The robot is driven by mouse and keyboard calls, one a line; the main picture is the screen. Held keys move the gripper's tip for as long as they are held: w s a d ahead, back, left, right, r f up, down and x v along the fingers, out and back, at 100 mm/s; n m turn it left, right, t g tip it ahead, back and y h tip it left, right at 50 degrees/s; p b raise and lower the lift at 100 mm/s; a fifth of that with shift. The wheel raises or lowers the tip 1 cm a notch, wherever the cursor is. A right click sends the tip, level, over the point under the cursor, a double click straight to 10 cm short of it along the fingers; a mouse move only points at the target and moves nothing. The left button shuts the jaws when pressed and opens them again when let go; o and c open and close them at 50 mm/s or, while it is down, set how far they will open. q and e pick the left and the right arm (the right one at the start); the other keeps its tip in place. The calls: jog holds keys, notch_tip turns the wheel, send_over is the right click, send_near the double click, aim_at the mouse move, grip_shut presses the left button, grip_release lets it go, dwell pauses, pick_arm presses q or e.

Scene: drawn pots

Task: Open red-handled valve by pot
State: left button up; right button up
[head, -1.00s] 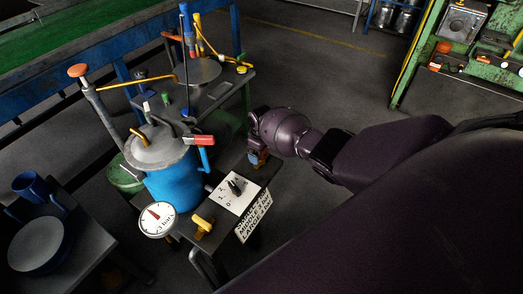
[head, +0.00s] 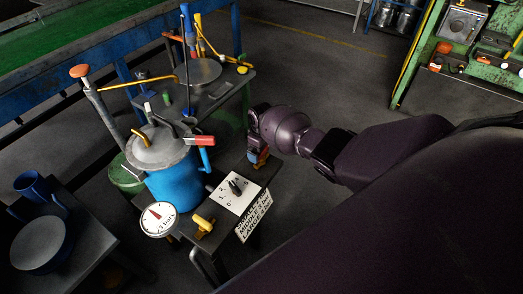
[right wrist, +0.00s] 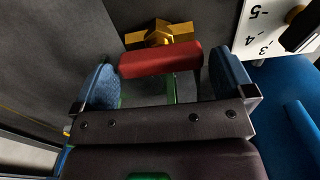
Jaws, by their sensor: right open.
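The red valve handle (right wrist: 160,62) lies across the gap between the two blue fingers of my right gripper (right wrist: 165,82) in the right wrist view. The fingers stand apart on either side of it, and the gripper is open. The valve's brass body (right wrist: 160,34) shows just beyond the handle. In the head view my right gripper (head: 258,157) is at the table's right edge, beside the dial plate, and hides most of the valve. The blue pot (head: 174,183) with a grey lid stands to its left. My left gripper is not in view.
A white dial plate (head: 236,194) with a black knob, a yellow valve (head: 203,224) and a round gauge (head: 158,218) are near the pot. The pot's lid has a red-gripped handle (head: 200,141). Open floor (head: 330,85) lies right of the table.

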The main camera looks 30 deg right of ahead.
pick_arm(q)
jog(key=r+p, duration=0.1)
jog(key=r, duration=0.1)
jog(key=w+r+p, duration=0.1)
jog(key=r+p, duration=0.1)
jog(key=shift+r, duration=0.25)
pick_arm(e)
notch_tip(320, 180, up, 9)
jog(key=shift+r, duration=0.2)
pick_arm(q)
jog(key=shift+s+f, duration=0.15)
pick_arm(e)
jog(key=shift+f, duration=0.1)
jog(key=s+a+f+t, duration=0.3)
jog(key=s+a+f, duration=0.15)
jog(key=s, duration=0.25)
jog(key=s+a+f+t, duration=0.2)
jog(key=s+a+f, duration=0.1)
jog(key=s+f, duration=0.3)
jog(key=s+a+r+m+t, duration=0.1)
jog(key=s+r+t, duration=0.2)
jog(key=s+r, duration=0.2)
jog(key=s+a+r+m+t, duration=0.1)
jog(key=s+r+m+t, duration=0.1)
jog(key=s+r, duration=0.4)
jog(key=s+t, duration=0.1)
jog(key=s, duration=0.4)
jog(key=shift+s+a+r+t, duration=0.2)
jog(key=shift+s+a+t, duration=0.1)
jog(key=shift+a+t, duration=0.1)
